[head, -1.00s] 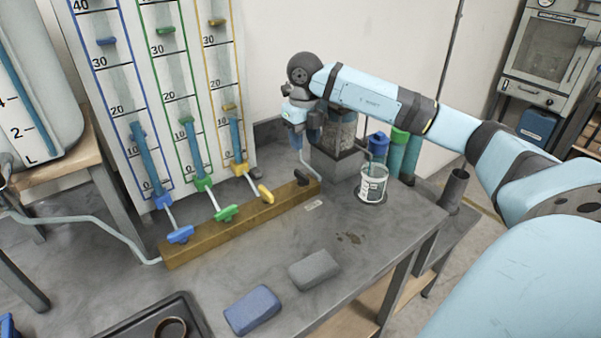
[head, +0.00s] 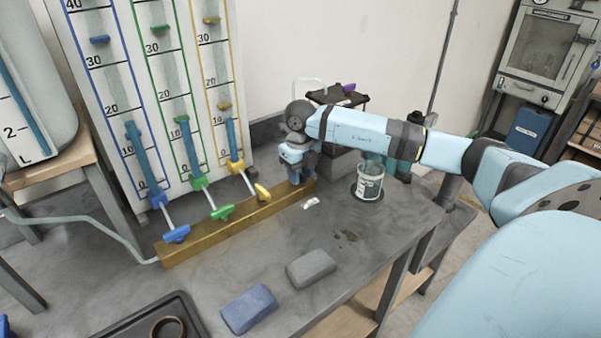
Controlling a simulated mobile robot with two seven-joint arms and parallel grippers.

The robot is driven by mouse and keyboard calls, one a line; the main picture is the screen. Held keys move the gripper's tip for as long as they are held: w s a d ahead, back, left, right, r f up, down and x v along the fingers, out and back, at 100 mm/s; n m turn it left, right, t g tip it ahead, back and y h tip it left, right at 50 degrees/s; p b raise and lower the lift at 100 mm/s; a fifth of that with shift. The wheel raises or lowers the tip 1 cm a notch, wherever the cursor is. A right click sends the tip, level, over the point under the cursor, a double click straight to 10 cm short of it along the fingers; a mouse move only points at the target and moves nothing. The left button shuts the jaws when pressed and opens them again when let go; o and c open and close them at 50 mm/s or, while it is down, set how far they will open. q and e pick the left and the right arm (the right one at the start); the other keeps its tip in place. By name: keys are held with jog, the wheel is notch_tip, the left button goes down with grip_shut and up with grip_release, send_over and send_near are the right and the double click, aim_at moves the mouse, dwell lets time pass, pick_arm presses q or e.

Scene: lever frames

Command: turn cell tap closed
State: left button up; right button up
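A wooden manifold block (head: 225,226) runs along the bench with a blue tap (head: 176,234), a green tap (head: 222,212) and a yellow tap (head: 262,192). My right gripper (head: 299,178) points down at the block's right end, where the black tap stood in the earlier view. That tap is now hidden behind the gripper, so I cannot tell its angle or whether the fingers touch it. The fingers are too small and covered to show open or shut. My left gripper is not in view.
The gauge board (head: 150,90) rises behind the taps.

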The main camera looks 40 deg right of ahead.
grip_shut()
